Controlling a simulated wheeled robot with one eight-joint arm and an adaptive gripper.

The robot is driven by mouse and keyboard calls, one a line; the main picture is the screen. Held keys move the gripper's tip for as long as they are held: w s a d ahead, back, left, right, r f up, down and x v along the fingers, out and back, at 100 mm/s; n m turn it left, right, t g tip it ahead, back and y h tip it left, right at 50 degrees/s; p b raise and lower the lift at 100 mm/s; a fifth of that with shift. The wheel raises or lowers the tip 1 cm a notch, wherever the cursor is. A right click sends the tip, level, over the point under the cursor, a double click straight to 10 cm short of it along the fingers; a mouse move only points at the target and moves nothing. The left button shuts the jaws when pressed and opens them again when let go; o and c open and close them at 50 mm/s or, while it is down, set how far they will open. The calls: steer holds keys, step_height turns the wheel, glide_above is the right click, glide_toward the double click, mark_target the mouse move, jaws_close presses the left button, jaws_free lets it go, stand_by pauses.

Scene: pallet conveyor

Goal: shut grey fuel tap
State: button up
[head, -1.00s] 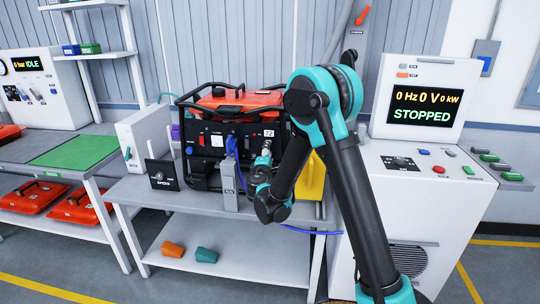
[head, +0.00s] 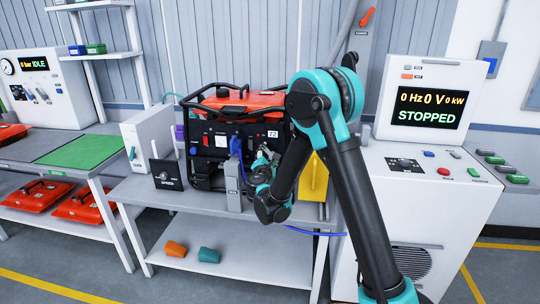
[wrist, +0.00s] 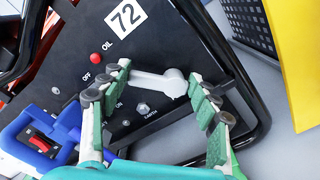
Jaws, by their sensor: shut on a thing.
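The grey fuel tap (wrist: 158,84) is a lever on the black panel of the generator (wrist: 185,45). In the wrist view it lies almost level, its free end toward the left, on the side of the OFF mark, and its round hub at the right. My gripper (wrist: 160,88) is shut on it, with one green-padded finger at the free end and the other by the hub. In the head view the generator (head: 212,130) stands on the bench with its red top, and my gripper (head: 264,160) is at its right front. The tap is hidden there.
A red oil lamp (wrist: 96,58) and an earth screw (wrist: 143,108) sit close to the fingers. A blue plug (wrist: 48,140) with a red switch is at the left. A yellow part (head: 314,178) stands right of the generator. The console (head: 424,107) reads STOPPED.

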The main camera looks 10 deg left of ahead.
stand_by(0.4)
steer(key=o, duration=1.2)
steer(key=shift+c, duration=0.2)
steer(key=shift+s, duration=0.1)
steer(key=s, duration=1.2)
steer(key=shift+a, duration=0.25)
